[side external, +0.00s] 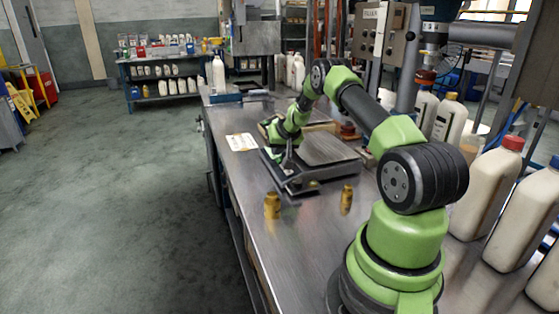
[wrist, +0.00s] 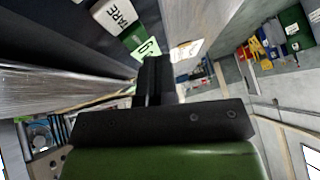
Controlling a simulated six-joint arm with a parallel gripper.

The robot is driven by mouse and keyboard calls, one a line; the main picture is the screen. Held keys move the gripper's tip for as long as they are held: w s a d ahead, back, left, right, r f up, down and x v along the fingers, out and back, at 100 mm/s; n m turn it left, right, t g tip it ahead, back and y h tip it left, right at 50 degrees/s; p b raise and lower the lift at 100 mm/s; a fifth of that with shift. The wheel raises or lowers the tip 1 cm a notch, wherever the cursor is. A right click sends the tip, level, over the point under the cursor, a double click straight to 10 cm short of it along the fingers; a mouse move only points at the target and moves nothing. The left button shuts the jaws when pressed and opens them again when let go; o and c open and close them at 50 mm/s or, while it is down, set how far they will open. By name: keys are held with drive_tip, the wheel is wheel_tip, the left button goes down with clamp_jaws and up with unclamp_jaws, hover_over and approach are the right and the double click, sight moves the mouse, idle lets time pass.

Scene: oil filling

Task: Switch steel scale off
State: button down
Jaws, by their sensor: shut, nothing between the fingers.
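The steel scale (side external: 330,149) sits on the metal bench, with its dark front panel facing the near side. In the wrist view its panel shows a white TARE key (wrist: 114,14) and a green key (wrist: 143,46) with pale marking, only partly visible. My gripper (side external: 287,163) is shut and empty, pointing down at the left part of the scale's front. In the wrist view my gripper's fingertips (wrist: 155,62) are right by the green key and cover part of it. I cannot tell whether they touch it. The scale's readout cannot be read.
Two small brass-coloured pieces (side external: 272,205) (side external: 346,198) stand on the bench in front of the scale. A white card (side external: 241,142) lies to its left. Large white bottles (side external: 487,185) line the right side. The near left bench top is clear.

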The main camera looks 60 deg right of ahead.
drive_tip(key=shift+f, duration=0.15)
drive_tip(key=shift+s+d+f, duration=0.1)
drive_tip(key=shift+f, duration=0.2)
drive_tip(key=shift+s+d+f, duration=0.1)
drive_tip(key=shift+f, duration=0.25)
idle(0.9)
drive_tip(key=shift+r, duration=0.15)
drive_tip(key=shift+w+a+r, duration=0.2)
drive_tip(key=shift+r, duration=0.4)
drive_tip(key=shift+w+a+r, duration=0.2)
drive_tip(key=shift+r, duration=0.6)
drive_tip(key=shift+w+a+r, duration=0.2)
drive_tip(key=shift+r, duration=0.6)
drive_tip(key=shift+w+a+r, duration=0.2)
drive_tip(key=shift+r, duration=0.6)
